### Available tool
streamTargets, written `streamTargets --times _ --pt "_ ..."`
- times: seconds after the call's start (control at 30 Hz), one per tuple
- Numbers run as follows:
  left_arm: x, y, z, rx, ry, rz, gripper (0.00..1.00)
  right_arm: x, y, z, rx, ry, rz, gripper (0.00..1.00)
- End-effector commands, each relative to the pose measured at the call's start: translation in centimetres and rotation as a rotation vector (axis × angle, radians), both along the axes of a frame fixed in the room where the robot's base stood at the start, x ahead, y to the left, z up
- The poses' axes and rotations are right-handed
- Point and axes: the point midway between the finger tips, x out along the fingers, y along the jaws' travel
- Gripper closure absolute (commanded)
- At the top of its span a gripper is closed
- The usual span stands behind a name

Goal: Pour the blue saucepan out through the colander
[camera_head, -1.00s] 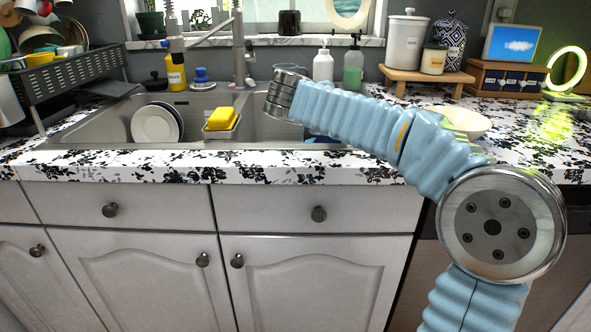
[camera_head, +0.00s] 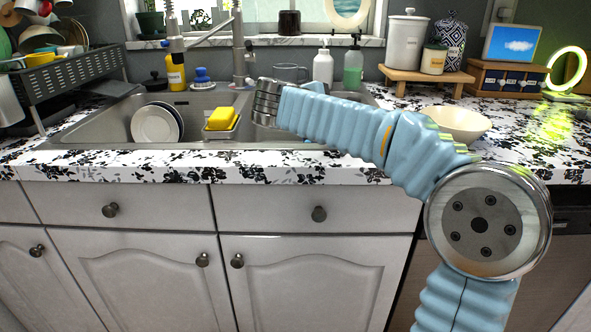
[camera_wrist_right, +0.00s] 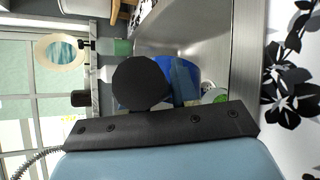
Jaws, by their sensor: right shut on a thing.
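My right arm reaches in from the right over the sink (camera_head: 192,100), its metal wrist ring (camera_head: 267,102) above the basin; the head view hides its fingers. In the right wrist view, the dark bar of my right gripper (camera_wrist_right: 155,126) crosses the lower part. A black round end (camera_wrist_right: 140,83), apparently the saucepan's handle seen end-on, is held against it. Blue surfaces behind it, likely the blue saucepan (camera_wrist_right: 184,78), show against the steel basin. The saucepan's contents and tilt are hidden. I cannot pick out the colander for sure. My left gripper is not in view.
A white plate (camera_head: 155,124) and a yellow sponge in a holder (camera_head: 221,119) are at the sink's left and middle. The faucet (camera_head: 239,50) stands behind. Soap bottles (camera_head: 323,65) and a grey mug (camera_head: 290,73) are at the back. A cream bowl (camera_head: 458,122) sits right.

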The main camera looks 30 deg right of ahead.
Motion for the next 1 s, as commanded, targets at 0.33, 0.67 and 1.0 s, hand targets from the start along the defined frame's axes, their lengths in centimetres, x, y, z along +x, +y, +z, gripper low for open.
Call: streamTargets --times 0.33,0.67,1.0 --pt "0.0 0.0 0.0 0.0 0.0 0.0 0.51 0.3 0.7 0.2 -0.037 0.013 -0.001 1.0" --pt "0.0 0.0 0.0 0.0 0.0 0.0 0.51 0.6 1.4 0.3 -0.07 0.026 0.001 1.0" --pt "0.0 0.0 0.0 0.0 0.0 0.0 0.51 0.8 2.1 0.4 -0.105 0.04 0.0 1.0"
